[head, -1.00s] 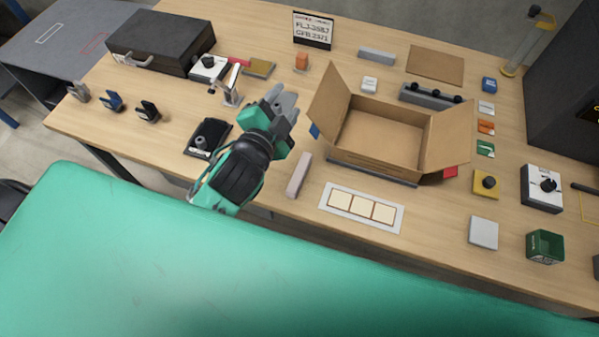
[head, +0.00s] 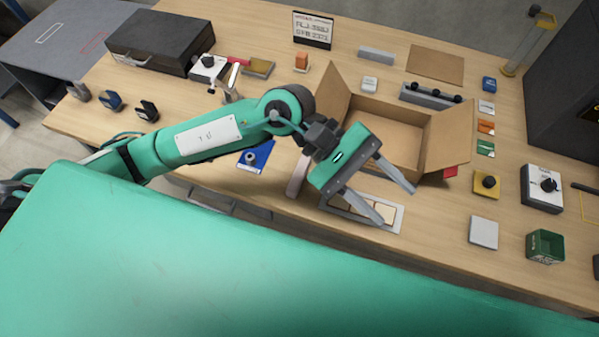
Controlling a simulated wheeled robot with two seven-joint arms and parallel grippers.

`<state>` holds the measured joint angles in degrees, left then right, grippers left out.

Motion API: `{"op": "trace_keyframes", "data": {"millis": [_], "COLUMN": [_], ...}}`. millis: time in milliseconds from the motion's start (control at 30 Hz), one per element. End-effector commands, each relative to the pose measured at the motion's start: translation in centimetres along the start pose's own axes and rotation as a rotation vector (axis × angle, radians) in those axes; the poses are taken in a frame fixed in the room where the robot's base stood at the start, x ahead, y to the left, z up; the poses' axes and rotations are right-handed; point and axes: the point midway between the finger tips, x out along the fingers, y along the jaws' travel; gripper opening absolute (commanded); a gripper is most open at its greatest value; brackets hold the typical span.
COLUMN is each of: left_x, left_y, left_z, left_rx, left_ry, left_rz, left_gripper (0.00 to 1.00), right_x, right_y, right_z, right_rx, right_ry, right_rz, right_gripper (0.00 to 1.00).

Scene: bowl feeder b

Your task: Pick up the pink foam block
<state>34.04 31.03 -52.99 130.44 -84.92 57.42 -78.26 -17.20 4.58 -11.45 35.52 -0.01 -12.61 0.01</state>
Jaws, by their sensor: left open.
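A pale pink block (head: 297,180), likely the pink foam block, lies on the wooden table left of the white card with cream squares. It is partly hidden behind my left arm and wrist. My left gripper (head: 396,204) is open, with its two grey fingers apart and nothing seen between them. The fingers are over the card and the near side of the cardboard box, to the right of the block. My right gripper is not in view.
An open cardboard box (head: 385,125) stands behind the gripper. The white card (head: 397,221) is below the fingers. A blue plate with a knob (head: 262,150) shows beside my arm. A light grey square (head: 483,232) and a green bin (head: 545,246) are at right.

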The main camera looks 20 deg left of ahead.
Motion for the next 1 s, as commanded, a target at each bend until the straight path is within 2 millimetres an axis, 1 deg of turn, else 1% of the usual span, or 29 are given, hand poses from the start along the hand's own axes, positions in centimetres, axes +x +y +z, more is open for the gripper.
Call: {"op": "trace_keyframes", "data": {"millis": [33,67,100,167,200,267,300,400,500,533,600,700,767,1000], "left_x": [-0.5,-0.9,-1.7,-3.3,-4.7,-6.8,-8.4,-12.0,-14.7,-15.2,-16.1,-16.3,-16.0,-14.5], "left_y": [-1.2,-2.1,-3.0,-4.3,-5.1,-5.9,-6.3,-6.9,-7.2,-7.2,-7.3,-7.7,-8.3,-11.1], "left_z": [-1.7,-2.8,-4.2,-6.4,-7.8,-9.7,-10.7,-12.6,-13.5,-13.7,-14.0,-14.6,-15.2,-18.5], "left_rx": [0.085,0.133,0.194,0.278,0.327,0.388,0.420,0.473,0.496,0.498,0.503,0.502,0.500,0.499], "left_ry": [0.089,0.140,0.207,0.304,0.369,0.455,0.508,0.613,0.681,0.694,0.714,0.722,0.720,0.717], "left_rz": [-0.103,-0.168,-0.254,-0.386,-0.476,-0.606,-0.687,-0.859,-0.978,-1.003,-1.042,-1.060,-1.061,-1.059], "left_gripper": [0.48,0.48,0.48,0.48,0.48,0.48,0.48,0.48,0.48,0.48,0.48,0.48,0.48,0.48], "right_x": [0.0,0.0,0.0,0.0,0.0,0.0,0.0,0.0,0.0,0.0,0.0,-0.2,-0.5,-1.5], "right_y": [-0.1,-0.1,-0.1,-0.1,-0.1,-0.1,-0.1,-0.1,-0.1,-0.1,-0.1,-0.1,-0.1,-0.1], "right_z": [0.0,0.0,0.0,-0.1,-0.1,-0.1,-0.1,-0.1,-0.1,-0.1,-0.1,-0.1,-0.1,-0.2], "right_rx": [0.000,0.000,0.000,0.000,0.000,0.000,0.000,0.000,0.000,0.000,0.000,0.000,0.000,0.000], "right_ry": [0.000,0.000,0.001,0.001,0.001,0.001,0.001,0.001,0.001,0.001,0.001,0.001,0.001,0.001], "right_rz": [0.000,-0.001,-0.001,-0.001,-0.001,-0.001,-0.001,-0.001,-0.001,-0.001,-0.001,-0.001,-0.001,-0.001], "right_gripper": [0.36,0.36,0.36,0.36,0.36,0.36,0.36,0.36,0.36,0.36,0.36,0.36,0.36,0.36]}}
